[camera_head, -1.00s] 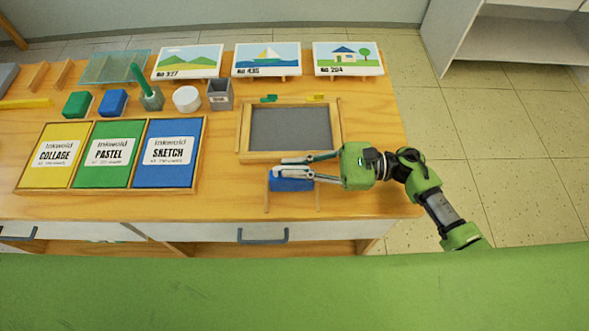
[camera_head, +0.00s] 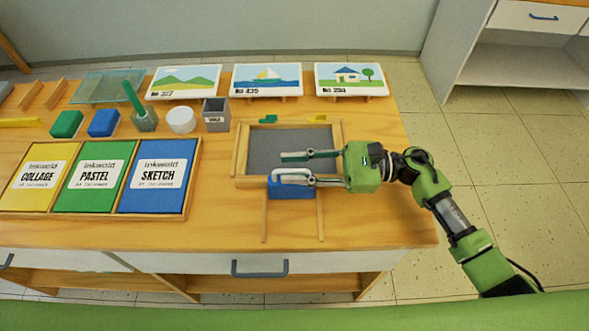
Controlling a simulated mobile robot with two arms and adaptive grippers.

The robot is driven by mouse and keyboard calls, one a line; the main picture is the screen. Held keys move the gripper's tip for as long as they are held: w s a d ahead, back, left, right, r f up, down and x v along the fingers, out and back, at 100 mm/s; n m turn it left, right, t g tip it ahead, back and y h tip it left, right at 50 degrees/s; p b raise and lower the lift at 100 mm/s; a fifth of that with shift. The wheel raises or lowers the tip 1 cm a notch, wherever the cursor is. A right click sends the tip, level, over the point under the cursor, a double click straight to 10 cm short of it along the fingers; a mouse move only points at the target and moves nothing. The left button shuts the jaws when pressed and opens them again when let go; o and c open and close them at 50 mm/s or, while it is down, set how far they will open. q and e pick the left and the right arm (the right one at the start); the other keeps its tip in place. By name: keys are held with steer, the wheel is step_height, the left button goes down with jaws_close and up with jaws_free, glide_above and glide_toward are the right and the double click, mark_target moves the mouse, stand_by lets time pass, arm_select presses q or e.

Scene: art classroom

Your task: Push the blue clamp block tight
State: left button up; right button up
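The blue clamp block (camera_head: 291,190) sits between two thin wooden rails at the near edge of the wooden frame (camera_head: 238,165) with its grey panel (camera_head: 268,140). In the picture its top overlaps the frame's near edge. Whether it presses against the frame is hard to tell. My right gripper (camera_head: 278,166) comes in from the right with its fingers apart. One finger lies over the grey panel, the other over the top of the block, hiding part of it. Nothing shows held between the fingers. My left gripper is out of view.
A tray (camera_head: 193,190) with yellow, green and blue pads stands to the left. Picture cards (camera_head: 266,80), a grey cup (camera_head: 215,115) and a white round pot (camera_head: 181,120) stand behind. Small green and yellow pieces lie behind the frame. The table right of the block is clear.

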steer(key=shift+f, duration=0.1)
steer(key=shift+s+d, duration=0.1)
steer(key=d, duration=1.1)
steer(key=shift+d, duration=0.4)
